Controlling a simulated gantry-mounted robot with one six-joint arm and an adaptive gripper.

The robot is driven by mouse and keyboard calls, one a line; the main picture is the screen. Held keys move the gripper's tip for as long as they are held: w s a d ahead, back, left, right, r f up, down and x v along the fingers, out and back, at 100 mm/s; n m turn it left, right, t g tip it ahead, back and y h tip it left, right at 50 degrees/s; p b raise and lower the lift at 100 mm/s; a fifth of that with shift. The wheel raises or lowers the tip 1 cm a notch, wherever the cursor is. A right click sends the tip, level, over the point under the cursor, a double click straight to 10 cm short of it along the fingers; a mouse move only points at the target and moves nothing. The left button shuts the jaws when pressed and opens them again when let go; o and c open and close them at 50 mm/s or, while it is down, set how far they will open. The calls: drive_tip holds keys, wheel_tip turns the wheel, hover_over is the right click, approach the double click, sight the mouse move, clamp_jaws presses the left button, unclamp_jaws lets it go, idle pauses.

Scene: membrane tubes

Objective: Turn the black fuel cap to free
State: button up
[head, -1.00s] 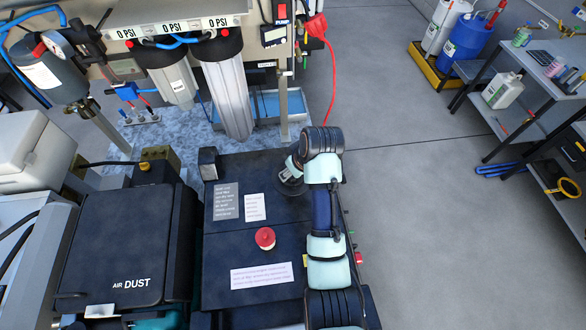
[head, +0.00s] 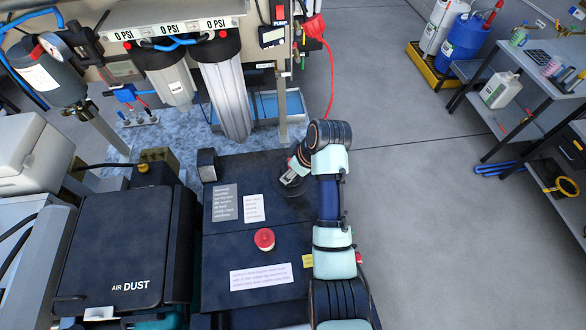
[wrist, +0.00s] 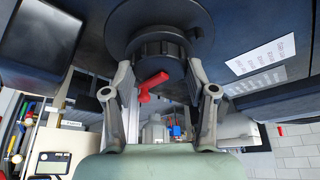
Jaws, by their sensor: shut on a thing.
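The black fuel cap (wrist: 160,48) is a ribbed round cap beneath a wider black disc in the wrist view. My gripper (wrist: 160,72) has one finger on each side of the cap, shut on it. In the head view my gripper (head: 291,177) is at the far right part of the dark machine top, and my arm hides most of the cap there. A red lever-like piece shows just below the cap in the wrist view; I cannot tell whether it belongs to the cap.
The dark machine top (head: 225,262) carries a red knob (head: 264,239) and several paper labels. A black block (head: 208,165) stands at its far left corner. Clear filter housings (head: 226,95) hang behind it. The floor (head: 430,220) to the right is clear.

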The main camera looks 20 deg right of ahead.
sight(301, 181)
drive_tip(key=o, duration=1.2)
drive_tip(key=v, duration=0.7)
drive_tip(key=shift+r, duration=0.2)
drive_tip(key=s+a+r+m+t, duration=0.2)
drive_tip(key=s+a+t, duration=0.1)
drive_tip(key=a, duration=0.3)
drive_tip(key=s+a+r+m+t+h, duration=0.1)
drive_tip(key=s+a+r+m+t, duration=0.1)
drive_tip(key=a, duration=0.4)
drive_tip(key=s+a+r+m+t+h, duration=0.1)
drive_tip(key=s+a+r+m+t, duration=0.1)
drive_tip(key=s+a, duration=0.4)
drive_tip(key=shift+s+a+r+t, duration=0.2)
drive_tip(key=shift+s+r+t, duration=0.1)
drive_tip(key=shift+r+t, duration=0.5)
